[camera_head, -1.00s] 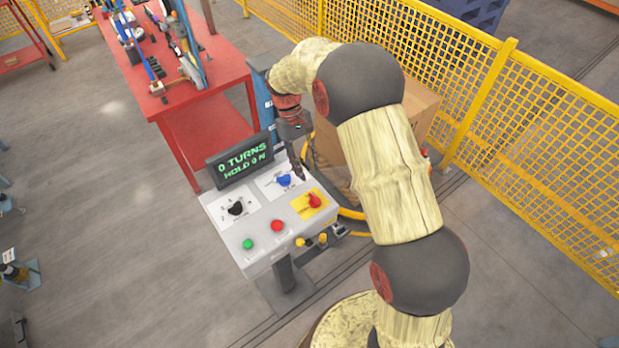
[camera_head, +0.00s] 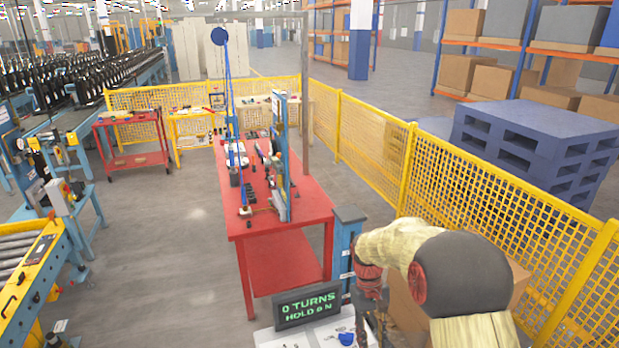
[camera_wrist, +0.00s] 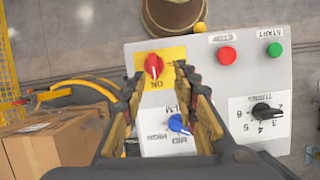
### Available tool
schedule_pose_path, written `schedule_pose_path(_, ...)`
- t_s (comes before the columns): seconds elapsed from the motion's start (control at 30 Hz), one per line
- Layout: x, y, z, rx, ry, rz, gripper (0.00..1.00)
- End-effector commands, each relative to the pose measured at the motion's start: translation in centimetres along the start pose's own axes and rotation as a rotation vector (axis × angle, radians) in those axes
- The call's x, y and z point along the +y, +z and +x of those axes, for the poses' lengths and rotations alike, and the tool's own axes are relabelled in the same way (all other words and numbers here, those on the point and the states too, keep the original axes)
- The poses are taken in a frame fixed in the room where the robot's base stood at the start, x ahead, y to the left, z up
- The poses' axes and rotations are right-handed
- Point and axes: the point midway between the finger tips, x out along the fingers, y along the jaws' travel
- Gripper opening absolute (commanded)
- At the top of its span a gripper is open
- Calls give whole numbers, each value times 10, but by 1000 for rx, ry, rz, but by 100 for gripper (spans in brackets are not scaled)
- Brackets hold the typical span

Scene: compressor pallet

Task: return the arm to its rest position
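My gripper (camera_wrist: 162,82) is open and empty in the wrist view, its two fingers spread above the control panel (camera_wrist: 215,80). A blue knob (camera_wrist: 178,124) shows between the fingers, and a red switch on a yellow plate (camera_wrist: 153,66) lies just beyond the tips. I see no contact with either. In the head view my gripper (camera_head: 371,308) points down at the lower edge, its tips not clearly visible. My arm is bent at the lower right. The panel's display (camera_head: 308,305) reads "0 TURNS HOLD 0 N".
A red workbench (camera_head: 285,214) stands behind the panel. A yellow mesh fence (camera_head: 470,190) runs along the right. A cardboard box (camera_wrist: 55,150) sits close to the panel. Blue pallets (camera_head: 530,140) are beyond the fence. Open floor (camera_head: 165,250) lies left of the bench.

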Motion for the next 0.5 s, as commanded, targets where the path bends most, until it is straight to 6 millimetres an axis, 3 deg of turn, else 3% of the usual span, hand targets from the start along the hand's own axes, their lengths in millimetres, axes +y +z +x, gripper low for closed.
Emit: schedule_pose_path(0.5,-21,121,-30,314,-18,136,30)
